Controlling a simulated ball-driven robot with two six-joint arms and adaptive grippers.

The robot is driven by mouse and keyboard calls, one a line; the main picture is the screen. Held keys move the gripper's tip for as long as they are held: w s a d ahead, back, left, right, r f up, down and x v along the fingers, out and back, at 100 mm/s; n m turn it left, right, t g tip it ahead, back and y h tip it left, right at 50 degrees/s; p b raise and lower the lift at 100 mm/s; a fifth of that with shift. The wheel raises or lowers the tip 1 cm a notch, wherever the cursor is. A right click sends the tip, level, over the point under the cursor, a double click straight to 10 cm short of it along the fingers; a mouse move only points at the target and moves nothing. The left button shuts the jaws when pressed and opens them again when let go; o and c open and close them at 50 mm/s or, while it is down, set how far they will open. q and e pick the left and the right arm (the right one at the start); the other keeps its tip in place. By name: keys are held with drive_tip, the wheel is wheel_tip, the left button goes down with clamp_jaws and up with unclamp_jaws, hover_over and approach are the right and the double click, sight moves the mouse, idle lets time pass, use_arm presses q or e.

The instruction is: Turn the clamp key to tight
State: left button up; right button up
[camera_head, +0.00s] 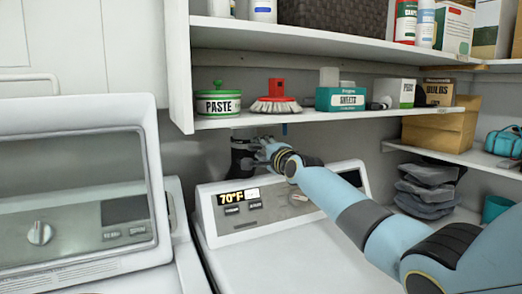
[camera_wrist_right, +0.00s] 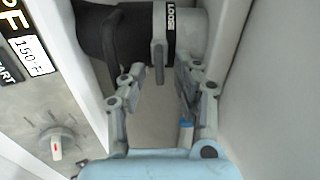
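The clamp is a dark band around a dark and grey hose or pipe (camera_wrist_right: 100,35) behind the washer. A white LOOSE label (camera_wrist_right: 171,18) shows on the band. The grey clamp key (camera_wrist_right: 158,48) sticks out from the band between my right fingers in the right wrist view. My right gripper (camera_wrist_right: 160,76) is open, one finger on each side of the key, with gaps visible. In the head view my right gripper (camera_head: 266,152) reaches behind the washer panel beside the dark hose (camera_head: 241,158) and hides the key. My left gripper is not in view.
The washer's control panel (camera_head: 285,207) stands close below my right arm. A shelf (camera_head: 235,122) with a paste tin (camera_head: 218,104) and a red brush (camera_head: 276,100) hangs just above. A small blue piece (camera_wrist_right: 186,133) shows near my right finger. Walls leave little side room.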

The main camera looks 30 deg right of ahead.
drive_tip(key=shift+s, duration=0.1)
drive_tip(key=shift+s+f, duration=0.1)
drive_tip(key=shift+s, duration=0.25)
drive_tip(key=s, duration=1.1)
drive_tip(key=shift+a, duration=0.35)
drive_tip(key=shift+s, duration=0.1)
